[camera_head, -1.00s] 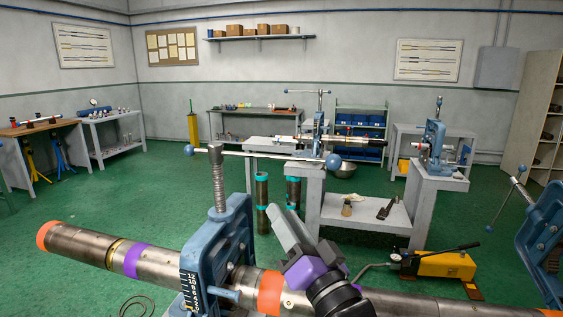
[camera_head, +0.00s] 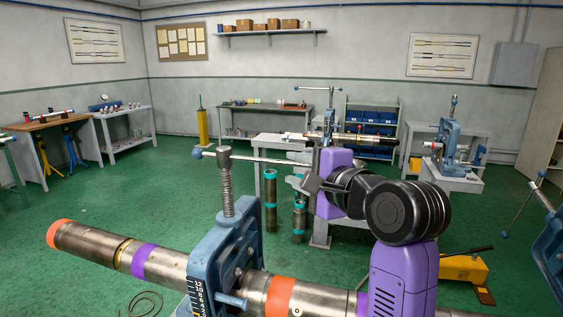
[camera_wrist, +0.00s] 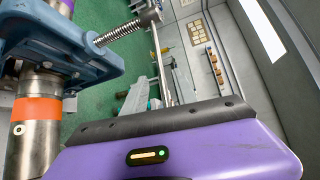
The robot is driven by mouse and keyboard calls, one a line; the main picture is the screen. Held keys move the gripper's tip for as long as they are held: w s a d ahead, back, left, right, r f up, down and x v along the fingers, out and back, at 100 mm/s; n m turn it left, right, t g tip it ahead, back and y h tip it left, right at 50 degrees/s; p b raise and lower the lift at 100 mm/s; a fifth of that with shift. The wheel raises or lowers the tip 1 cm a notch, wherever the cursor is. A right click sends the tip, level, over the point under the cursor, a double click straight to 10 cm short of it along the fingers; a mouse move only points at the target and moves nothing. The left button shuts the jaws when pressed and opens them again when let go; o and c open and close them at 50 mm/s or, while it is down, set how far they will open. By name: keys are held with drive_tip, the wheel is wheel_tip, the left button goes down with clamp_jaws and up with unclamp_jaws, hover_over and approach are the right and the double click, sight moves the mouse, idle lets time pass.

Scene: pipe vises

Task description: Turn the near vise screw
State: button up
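The near vise (camera_head: 230,250) is blue and clamps a long steel pipe (camera_head: 182,268) with orange and purple bands. Its upright threaded screw (camera_head: 227,190) carries a thin cross bar (camera_head: 265,159) with a blue ball at its left end. My gripper (camera_head: 307,186), dark fingers on a purple body, is by the bar's right end, which it hides. The wrist view shows the screw (camera_wrist: 122,33) and the bar (camera_wrist: 160,60) running down behind a dark finger edge (camera_wrist: 150,122). Whether the fingers are apart, or touch the bar, does not show.
A second blue vise (camera_head: 548,245) stands at the right edge. A yellow pump (camera_head: 465,268) sits on the green floor behind my arm. Farther benches carry more vises (camera_head: 454,145) and pipes. The floor at left (camera_head: 130,195) is open.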

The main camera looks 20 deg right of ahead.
sight(280, 163)
drive_tip(key=p+x, duration=0.1)
drive_tip(key=x, duration=0.6)
drive_tip(key=shift+w+a, duration=0.1)
drive_tip(key=shift+w, duration=0.2)
drive_tip(key=shift+c, duration=0.2)
drive_tip(key=shift+f, duration=0.1)
clamp_jaws()
idle(0.9)
